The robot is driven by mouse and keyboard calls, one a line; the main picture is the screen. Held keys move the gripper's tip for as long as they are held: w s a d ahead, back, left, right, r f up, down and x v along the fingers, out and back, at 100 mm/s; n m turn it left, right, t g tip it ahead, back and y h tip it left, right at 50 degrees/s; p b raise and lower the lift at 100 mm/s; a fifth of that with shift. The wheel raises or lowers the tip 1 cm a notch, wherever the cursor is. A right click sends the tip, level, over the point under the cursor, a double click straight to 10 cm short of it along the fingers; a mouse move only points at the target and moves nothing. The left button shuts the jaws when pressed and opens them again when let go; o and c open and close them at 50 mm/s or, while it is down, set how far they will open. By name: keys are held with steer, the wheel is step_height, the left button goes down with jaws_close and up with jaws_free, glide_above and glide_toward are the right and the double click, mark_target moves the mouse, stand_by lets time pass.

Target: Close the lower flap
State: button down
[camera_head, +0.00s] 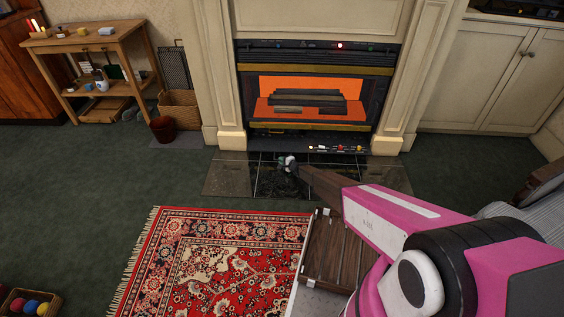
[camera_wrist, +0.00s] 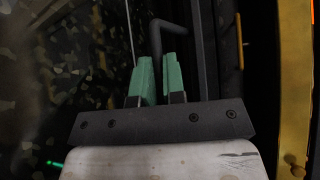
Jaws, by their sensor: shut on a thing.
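The fireplace's lower strip stands uncovered below the gold trim, with a row of small knobs and lights (camera_head: 338,149) showing. My gripper (camera_head: 287,162) is low over the dark hearth tiles just in front of it. In the wrist view the green fingertips (camera_wrist: 161,75) are close together, shut on a dark bent bar (camera_wrist: 156,38) that looks like the flap's handle. The flap itself is hard to make out against the dark tiles, and I cannot tell its exact angle.
The fireplace with its orange window (camera_head: 310,90) stands above. A patterned red rug (camera_head: 220,260) lies in front of the tiled hearth (camera_head: 228,178). A wicker basket (camera_head: 180,110) and a dark red pot (camera_head: 163,129) stand to the left.

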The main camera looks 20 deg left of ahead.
steer(key=shift+r, duration=0.1)
steer(key=shift+r+m+g, duration=0.3)
steer(key=shift+r, duration=0.5)
steer(key=w+a+r+m+g+h, duration=0.2)
steer(key=w+r+g, duration=0.3)
steer(key=w+r, duration=0.6)
steer(key=shift+w+a+r+m+h, duration=0.3)
steer(key=shift+r+m+h, duration=0.45)
steer(key=shift+r, duration=1.4)
steer(key=shift+s, duration=0.1)
steer(key=c, duration=1.2)
jaws_free()
